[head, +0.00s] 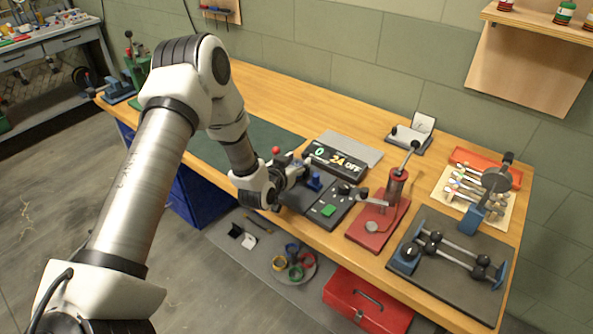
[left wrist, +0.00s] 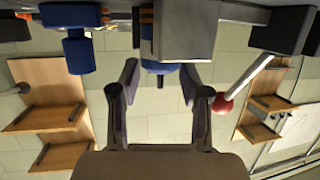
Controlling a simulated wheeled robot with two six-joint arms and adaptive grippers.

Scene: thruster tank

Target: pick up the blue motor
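My left gripper (head: 294,172) is over the far-left part of the bench equipment, beside a small blue motor-like part (head: 314,182). In the left wrist view, which looks upside down, my left gripper's fingers (left wrist: 159,84) are apart. A blue part (left wrist: 160,68) shows between them, partly hidden by a grey block (left wrist: 184,35). A second blue part (left wrist: 80,50) stands to the left, outside the fingers. I cannot tell for sure which blue part is the motor, or whether the fingers touch anything. My right gripper is not in view.
A red-knobbed lever (left wrist: 222,104) is close beside the fingers. A black display unit (head: 335,159), a control box with a green button (head: 328,210) and a red press (head: 380,215) stand nearby. A green mat (head: 262,142) lies behind the arm, mostly bare.

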